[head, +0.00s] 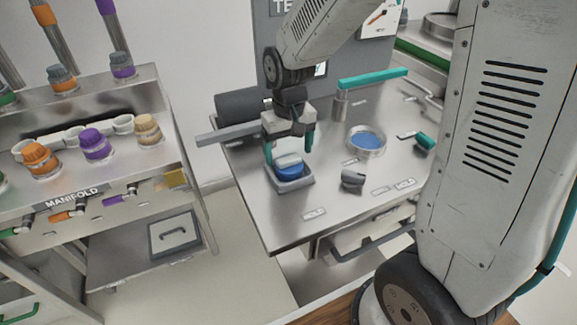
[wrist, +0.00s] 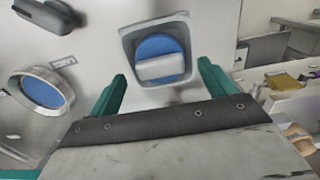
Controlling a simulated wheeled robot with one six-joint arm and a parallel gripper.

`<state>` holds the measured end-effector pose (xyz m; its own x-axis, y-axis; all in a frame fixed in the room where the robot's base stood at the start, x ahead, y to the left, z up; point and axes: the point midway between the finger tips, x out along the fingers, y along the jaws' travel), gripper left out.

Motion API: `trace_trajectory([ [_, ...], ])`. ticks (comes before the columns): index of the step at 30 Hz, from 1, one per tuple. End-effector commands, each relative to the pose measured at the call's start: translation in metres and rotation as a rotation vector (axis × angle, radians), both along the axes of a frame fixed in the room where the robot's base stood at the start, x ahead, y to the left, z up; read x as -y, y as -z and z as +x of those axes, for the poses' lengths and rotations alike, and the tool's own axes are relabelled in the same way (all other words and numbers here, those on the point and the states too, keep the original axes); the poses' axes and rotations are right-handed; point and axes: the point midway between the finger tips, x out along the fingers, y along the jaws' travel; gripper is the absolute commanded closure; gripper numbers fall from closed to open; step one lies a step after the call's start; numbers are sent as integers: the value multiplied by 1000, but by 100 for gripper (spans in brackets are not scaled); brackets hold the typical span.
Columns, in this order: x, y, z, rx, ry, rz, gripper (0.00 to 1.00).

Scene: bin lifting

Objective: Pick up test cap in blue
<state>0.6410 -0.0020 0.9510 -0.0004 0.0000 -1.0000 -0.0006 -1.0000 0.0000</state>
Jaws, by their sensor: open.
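The blue test cap (head: 289,170) is a round blue disc with a pale raised bar across its top. It sits in a square grey holder (head: 306,185) near the front left of the steel table. In the wrist view the cap (wrist: 151,45) and the holder (wrist: 124,37) lie just beyond the fingertips. My gripper (head: 289,156) is open above the cap, with its teal fingers on either side. In the wrist view my gripper (wrist: 163,82) holds nothing. I cannot tell how far above the cap the fingertips are.
A round metal dish with a blue inside (head: 367,140) and a small grey fitting (head: 353,178) stand to the right on the table (head: 262,215). A teal-handled part (head: 424,142) lies farther right. A manifold rack (head: 75,195) with orange, purple and tan caps stands at left.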

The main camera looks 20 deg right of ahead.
Motion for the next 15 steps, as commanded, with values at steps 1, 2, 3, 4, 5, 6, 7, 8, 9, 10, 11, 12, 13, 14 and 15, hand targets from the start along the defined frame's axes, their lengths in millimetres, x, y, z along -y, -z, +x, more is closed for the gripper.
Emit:
trace_trajectory([
  [1, 0, 8, -1, -3, 0, 0, 16],
  [2, 0, 11, 0, -3, 0, 0, 16],
  [3, 0, 15, 0, -2, 0, 0, 16],
  [4, 0, 17, -1, -2, 0, 0, 16],
  [5, 0, 19, -1, -2, 0, 0, 16],
  [6, 0, 20, -1, -1, 0, 0, 16],
  [7, 0, 20, 0, 0, 0, 0, 16],
  [8, 0, 21, 0, 0, 0, 0, 16],
  [9, 0, 20, 0, 1, 0, 0, 16],
  [10, 0, 20, 0, 1, 0, 0, 16],
  [11, 0, 20, 0, 1, 0, 0, 16],
  [12, 0, 20, 0, 1, 0, 0, 16],
  [13, 0, 20, 0, 1, 0, 0, 22],
  [14, 0, 20, 0, 1, 0, 0, 30],
  [15, 0, 20, 0, 1, 0, 0, 41],
])
